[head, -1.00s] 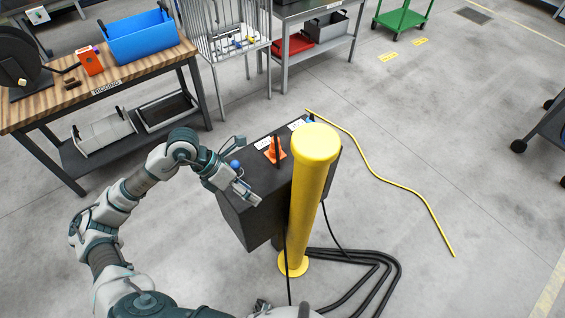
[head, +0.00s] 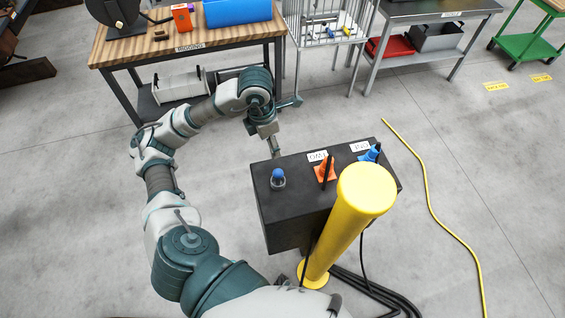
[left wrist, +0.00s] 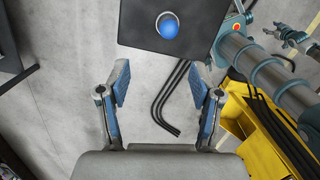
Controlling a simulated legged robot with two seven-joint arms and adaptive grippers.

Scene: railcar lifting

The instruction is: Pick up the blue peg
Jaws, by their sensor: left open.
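A round blue-topped peg (head: 278,176) stands in a pale ring on the left part of the black box (head: 290,222). In the left wrist view the blue peg (left wrist: 169,28) shows from above, beyond the fingertips and near the top edge. My left gripper (head: 273,146) hangs pointing down just past the box's far left edge, apart from the peg. In the left wrist view my left gripper (left wrist: 160,82) is open, with nothing between its blue-padded fingers.
A yellow post (head: 350,220) rises close in front of the box. Dark hoses (head: 372,292) lie on the floor. A workbench (head: 190,48) stands behind.

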